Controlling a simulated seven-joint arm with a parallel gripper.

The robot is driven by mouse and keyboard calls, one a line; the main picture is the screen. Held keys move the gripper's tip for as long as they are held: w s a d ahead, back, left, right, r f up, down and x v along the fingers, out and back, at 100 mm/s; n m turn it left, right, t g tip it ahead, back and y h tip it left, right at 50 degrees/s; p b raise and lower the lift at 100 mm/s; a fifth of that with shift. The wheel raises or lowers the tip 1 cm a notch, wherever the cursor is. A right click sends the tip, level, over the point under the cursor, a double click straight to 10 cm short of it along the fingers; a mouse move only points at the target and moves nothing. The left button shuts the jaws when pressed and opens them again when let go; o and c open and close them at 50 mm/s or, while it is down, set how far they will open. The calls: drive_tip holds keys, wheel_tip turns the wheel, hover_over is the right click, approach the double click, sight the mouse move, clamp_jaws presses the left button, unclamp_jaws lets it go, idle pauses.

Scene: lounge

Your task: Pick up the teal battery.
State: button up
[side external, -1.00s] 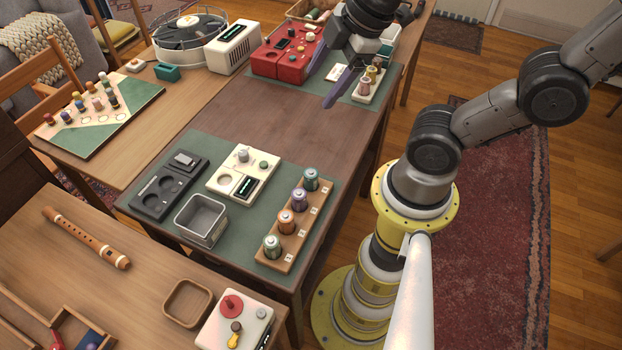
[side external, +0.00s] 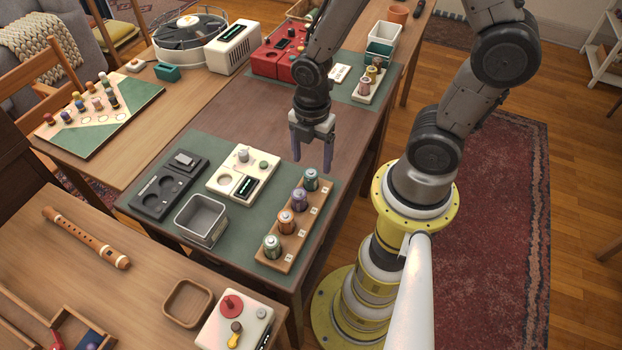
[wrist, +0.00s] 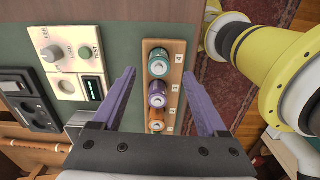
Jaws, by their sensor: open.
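The teal battery (side external: 311,179) stands upright at the far end of a wooden rack (side external: 262,262). In the wrist view it is the top one (wrist: 160,62), beside the label 4. A purple battery (side external: 299,199), an orange battery (side external: 286,222) and a pale green battery (side external: 271,246) follow it in the row. My gripper (side external: 312,152) is open and empty, pointing down above the far end of the rack. In the wrist view its purple fingers (wrist: 158,76) lie on either side of the row, apart from the batteries. The pale green battery is hidden there.
Left of the rack are a cream tester (side external: 242,173), a grey open bin (side external: 201,220) and a black charger (side external: 168,187) on the green mat. A red device (side external: 285,52) and a second small rack stand at the far end. The table middle is bare wood.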

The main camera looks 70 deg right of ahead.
sight(311, 173)
drive_tip(key=shift+a+f, duration=0.1)
drive_tip(key=shift+f, duration=3.05)
clamp_jaws()
